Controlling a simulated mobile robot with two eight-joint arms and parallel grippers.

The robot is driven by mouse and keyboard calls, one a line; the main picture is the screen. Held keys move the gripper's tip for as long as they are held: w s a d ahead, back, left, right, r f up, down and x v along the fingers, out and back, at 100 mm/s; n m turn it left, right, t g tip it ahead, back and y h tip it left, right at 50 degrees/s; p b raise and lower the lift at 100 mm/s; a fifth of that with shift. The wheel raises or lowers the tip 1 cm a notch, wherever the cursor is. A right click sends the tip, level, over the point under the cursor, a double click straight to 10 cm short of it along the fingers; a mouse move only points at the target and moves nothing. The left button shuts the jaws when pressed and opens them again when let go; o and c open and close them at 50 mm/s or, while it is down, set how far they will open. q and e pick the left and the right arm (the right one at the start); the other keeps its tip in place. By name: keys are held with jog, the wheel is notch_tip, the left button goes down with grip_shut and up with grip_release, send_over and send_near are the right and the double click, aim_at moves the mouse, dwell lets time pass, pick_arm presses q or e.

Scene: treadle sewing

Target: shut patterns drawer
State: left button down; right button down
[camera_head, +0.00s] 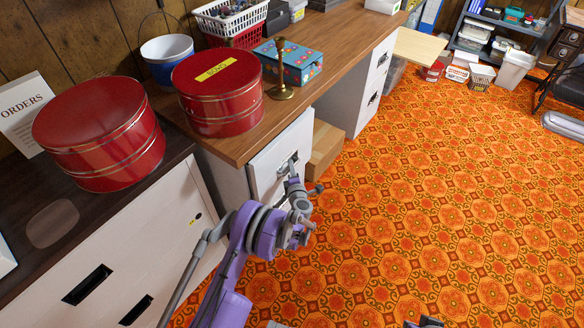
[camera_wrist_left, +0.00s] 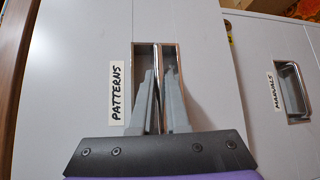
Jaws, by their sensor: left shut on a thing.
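The patterns drawer (camera_head: 266,160) is a white front under the near end of the wooden desk. Its label (camera_wrist_left: 117,93) reads PATTERNS in the left wrist view. Its metal handle (camera_wrist_left: 157,72) sits in a recess there. My left gripper (camera_wrist_left: 160,88) has its grey fingers at the recess, one on each side of the handle bar, shut on it. In the head view my purple left arm reaches up to the drawer, and the wrist (camera_head: 290,190) hides part of the front. I cannot tell how far the drawer stands out. My right gripper is not clearly visible.
A second drawer (camera_wrist_left: 285,115) labelled MANUALS is to the right in the left wrist view. A cardboard box (camera_head: 325,150) stands on the floor beside the drawer unit. Red tins (camera_head: 220,95) and a brass candlestick (camera_head: 280,75) stand above. The orange patterned floor (camera_head: 420,190) is mostly clear.

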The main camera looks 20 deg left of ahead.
pick_arm(q)
jog(key=a, duration=0.2)
jog(key=w+a+b, duration=0.1)
jog(key=a, duration=0.1)
jog(key=shift+f, duration=0.1)
jog(key=shift+a, duration=0.15)
jog(key=c, duration=1.2)
grip_release()
jog(key=shift+w+a, duration=0.1)
jog(key=v, duration=1.1)
jog(key=shift+w, duration=0.1)
